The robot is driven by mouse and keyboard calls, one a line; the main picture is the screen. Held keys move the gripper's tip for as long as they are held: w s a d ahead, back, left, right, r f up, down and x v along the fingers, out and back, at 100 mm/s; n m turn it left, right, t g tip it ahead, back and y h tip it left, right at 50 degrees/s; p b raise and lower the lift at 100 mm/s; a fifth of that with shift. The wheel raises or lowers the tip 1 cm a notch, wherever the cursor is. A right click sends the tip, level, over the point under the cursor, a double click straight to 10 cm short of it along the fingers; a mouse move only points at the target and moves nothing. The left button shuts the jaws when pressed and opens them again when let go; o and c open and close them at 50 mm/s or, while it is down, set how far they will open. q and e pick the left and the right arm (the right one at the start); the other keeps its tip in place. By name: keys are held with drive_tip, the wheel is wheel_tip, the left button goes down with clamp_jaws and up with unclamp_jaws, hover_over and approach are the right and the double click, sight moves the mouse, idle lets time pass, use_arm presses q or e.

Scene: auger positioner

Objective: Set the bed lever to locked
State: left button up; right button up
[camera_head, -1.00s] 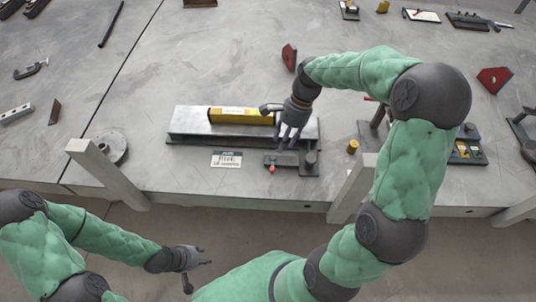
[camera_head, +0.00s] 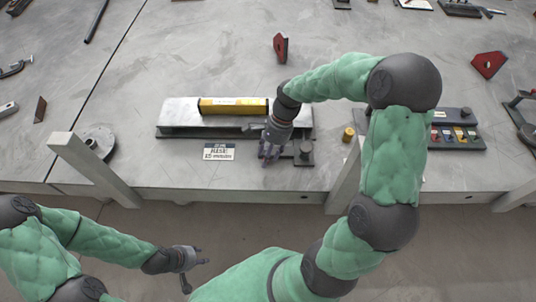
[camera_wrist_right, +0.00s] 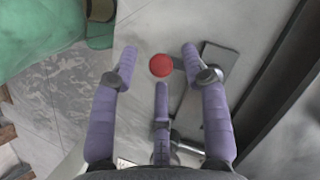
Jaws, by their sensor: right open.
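The bed lever's red knob (camera_wrist_right: 160,65) shows in the right wrist view between the spread fingers of my right gripper (camera_wrist_right: 160,80), with no clear contact. A dark block (camera_wrist_right: 215,65) lies just right of the knob. In the head view my right gripper (camera_head: 270,154) is over the front edge of the positioner (camera_head: 180,130) and hides the knob. The dark fitting (camera_head: 304,157) beside it stays visible. My left gripper (camera_head: 190,258) hangs empty in front of the table, fingers apart.
A yellow bar (camera_head: 232,106) lies on the positioner, with a white label plate (camera_head: 218,152) in front. A small brass cylinder (camera_head: 348,134) and a panel of coloured switches (camera_head: 455,136) stand to the right. Grey posts (camera_head: 80,160) rise at the table's front edge.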

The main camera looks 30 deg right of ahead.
clamp_jaws()
